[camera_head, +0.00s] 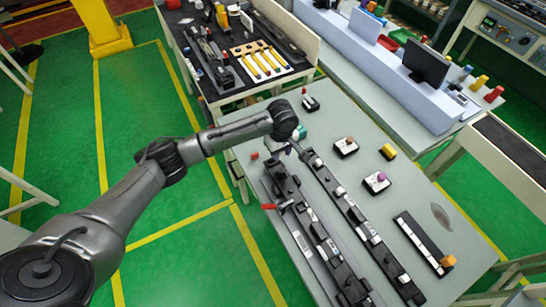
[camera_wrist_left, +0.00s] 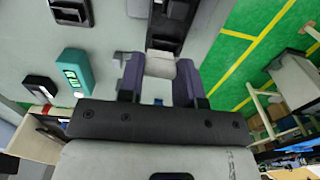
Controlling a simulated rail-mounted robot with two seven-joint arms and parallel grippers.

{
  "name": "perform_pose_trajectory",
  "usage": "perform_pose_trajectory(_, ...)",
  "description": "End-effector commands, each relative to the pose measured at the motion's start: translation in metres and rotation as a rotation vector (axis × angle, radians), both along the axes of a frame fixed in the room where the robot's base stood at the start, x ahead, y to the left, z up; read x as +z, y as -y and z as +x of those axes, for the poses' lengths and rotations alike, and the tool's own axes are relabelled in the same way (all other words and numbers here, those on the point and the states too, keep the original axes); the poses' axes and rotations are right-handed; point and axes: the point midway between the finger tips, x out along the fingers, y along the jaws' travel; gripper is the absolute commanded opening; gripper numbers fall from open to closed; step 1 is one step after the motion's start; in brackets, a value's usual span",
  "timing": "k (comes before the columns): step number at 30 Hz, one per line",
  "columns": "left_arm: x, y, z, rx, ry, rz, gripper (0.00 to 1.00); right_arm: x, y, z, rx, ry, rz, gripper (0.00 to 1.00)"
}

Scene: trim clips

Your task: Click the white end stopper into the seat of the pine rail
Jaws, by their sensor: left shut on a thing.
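My left gripper (camera_head: 288,149) is at the far end of the two long dark rails on the grey table. In the left wrist view the gripper (camera_wrist_left: 160,76) is shut on the white end stopper (camera_wrist_left: 160,66), which sits between its two purple-grey fingers. A dark rail end (camera_wrist_left: 168,28) shows just beyond the stopper; I cannot tell whether they touch. In the head view one rail (camera_head: 350,212) lies right of another (camera_head: 312,227), both carrying white clips. No rail looks pine-coloured, so I cannot tell which is the pine one. The stopper is not clear in the head view.
A teal block (camera_wrist_left: 75,70) stands near the gripper, with a small black holder (camera_wrist_left: 42,86) beside it. Holders with purple (camera_head: 377,181) and pink (camera_head: 346,147) pieces and a yellow block (camera_head: 388,152) stand right of the rails. A red-handled tool (camera_head: 270,206) lies at the left.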

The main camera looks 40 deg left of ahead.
Motion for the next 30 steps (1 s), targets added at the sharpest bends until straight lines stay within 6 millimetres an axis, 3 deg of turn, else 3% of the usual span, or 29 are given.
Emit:
perform_pose_trajectory(3,-0.01,-0.017,-0.002,0.001,0.0,0.002,0.11,-0.001,-0.001,0.0,-0.001,0.0,0.002,0.43)
perform_pose_trajectory(9,-0.017,-0.028,-0.003,-0.001,0.0,0.0,0.11,-0.002,-0.002,0.0,-0.004,-0.001,0.007,0.43)
perform_pose_trajectory(14,-0.023,-0.029,-0.003,-0.002,-0.001,0.0,0.11,-0.002,-0.002,0.0,-0.004,-0.001,0.007,0.43)
perform_pose_trajectory(22,-0.054,-0.029,-0.004,-0.001,-0.001,0.001,0.11,-0.005,-0.002,0.0,-0.003,-0.001,0.006,0.43)
perform_pose_trajectory(30,-0.057,-0.029,-0.003,-0.003,0.001,0.001,0.11,-0.005,0.0,0.0,0.003,-0.001,-0.002,0.43)
